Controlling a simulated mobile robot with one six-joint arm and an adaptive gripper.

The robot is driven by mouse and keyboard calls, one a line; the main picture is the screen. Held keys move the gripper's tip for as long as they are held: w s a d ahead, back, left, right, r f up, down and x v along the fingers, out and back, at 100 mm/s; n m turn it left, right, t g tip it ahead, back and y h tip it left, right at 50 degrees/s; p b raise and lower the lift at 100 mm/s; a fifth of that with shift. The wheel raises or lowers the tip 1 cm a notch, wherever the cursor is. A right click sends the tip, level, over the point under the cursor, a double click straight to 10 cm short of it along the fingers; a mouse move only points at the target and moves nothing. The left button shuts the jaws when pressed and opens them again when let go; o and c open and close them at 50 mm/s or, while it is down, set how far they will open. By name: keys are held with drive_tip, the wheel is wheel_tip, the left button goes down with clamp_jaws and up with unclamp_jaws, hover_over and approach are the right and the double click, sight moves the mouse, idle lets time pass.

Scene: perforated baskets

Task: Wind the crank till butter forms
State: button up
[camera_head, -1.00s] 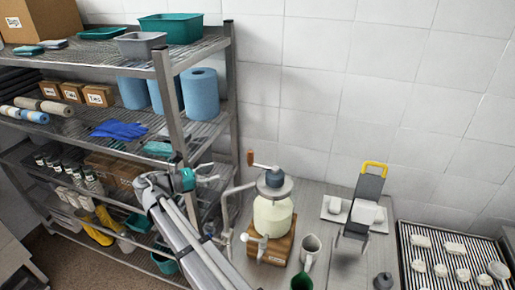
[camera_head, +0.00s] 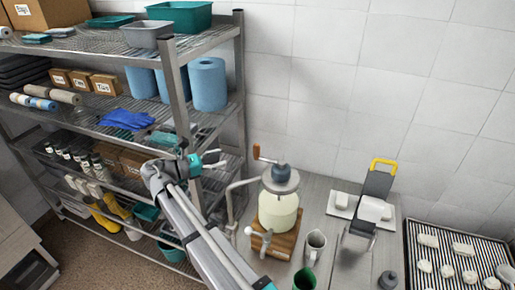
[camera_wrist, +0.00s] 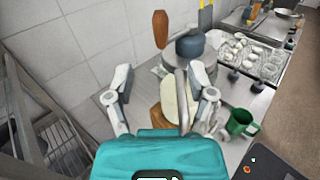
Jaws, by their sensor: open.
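The butter churn is a jar of pale cream (camera_head: 277,212) with a grey lid (camera_head: 280,181), standing on a wooden base (camera_head: 275,241). Its crank has an upright brown wooden handle (camera_head: 256,152) at the upper left of the lid's dark blue-grey hub (camera_head: 281,172). In the wrist view the handle (camera_wrist: 160,29) stands ahead, beyond my fingertips, and the hub (camera_wrist: 189,46) is just right of it. My gripper (camera_head: 214,160) is left of the handle, open and empty, apart from the crank. It also shows in the wrist view (camera_wrist: 160,80), with its fingers spread wide.
A metal shelf rack (camera_head: 174,95) stands close behind and left of my arm. A pipe (camera_head: 232,205) rises left of the churn.

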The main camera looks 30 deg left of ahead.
sight(256, 156)
drive_tip(key=x, duration=1.2)
drive_tip(key=shift+w+d, duration=0.2)
drive_tip(key=shift+w, duration=0.05)
clamp_jaws()
